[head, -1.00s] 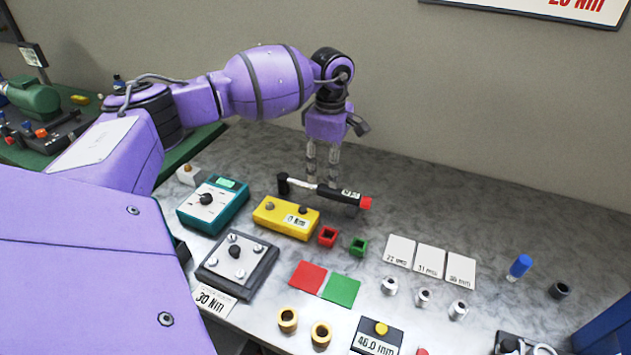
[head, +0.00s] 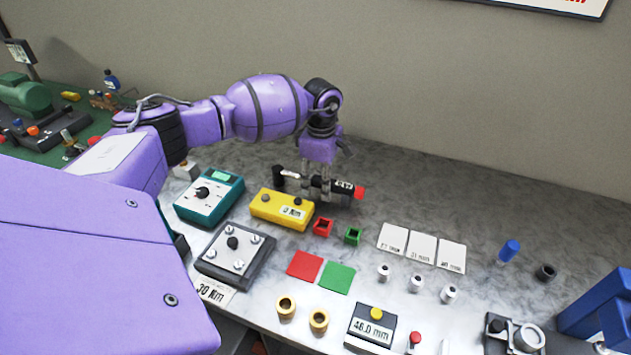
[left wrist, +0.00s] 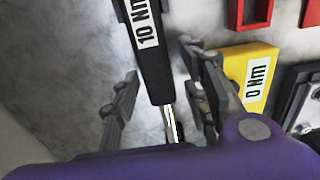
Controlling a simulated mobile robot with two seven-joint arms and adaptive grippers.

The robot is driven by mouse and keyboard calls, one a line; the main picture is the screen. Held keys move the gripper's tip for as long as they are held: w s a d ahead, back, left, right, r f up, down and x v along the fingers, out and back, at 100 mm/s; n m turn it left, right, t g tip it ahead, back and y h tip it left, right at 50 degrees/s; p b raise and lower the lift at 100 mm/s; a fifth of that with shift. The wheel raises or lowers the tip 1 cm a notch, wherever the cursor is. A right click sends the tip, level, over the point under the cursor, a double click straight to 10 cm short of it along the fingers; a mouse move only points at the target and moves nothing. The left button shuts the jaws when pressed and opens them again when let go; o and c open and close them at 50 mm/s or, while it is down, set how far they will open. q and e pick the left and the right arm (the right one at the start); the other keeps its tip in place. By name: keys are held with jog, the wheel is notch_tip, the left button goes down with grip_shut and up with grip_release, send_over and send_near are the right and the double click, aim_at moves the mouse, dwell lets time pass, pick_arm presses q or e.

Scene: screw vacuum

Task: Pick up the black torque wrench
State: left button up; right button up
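The black torque wrench (head: 345,188) lies across the back of the bench, with a black head at its left, a silver shaft and a red end at its right. My left gripper (head: 322,192) points down over its middle. In the left wrist view my left gripper (left wrist: 158,95) is open, with fingers on both sides of the wrench. The wrench (left wrist: 148,50), labelled 10 Nm, passes between them with a visible gap on each side. My right gripper is not in view.
A yellow box (head: 281,209) reading 0 Nm stands close in front of the wrench, with a teal meter (head: 208,199) to its left. Small red (head: 322,228) and green (head: 353,236) square sockets stand nearby. The bench behind and right of the wrench is clear.

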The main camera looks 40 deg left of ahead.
pick_arm(q)
grip_shut()
jog(key=shift+w, duration=0.1)
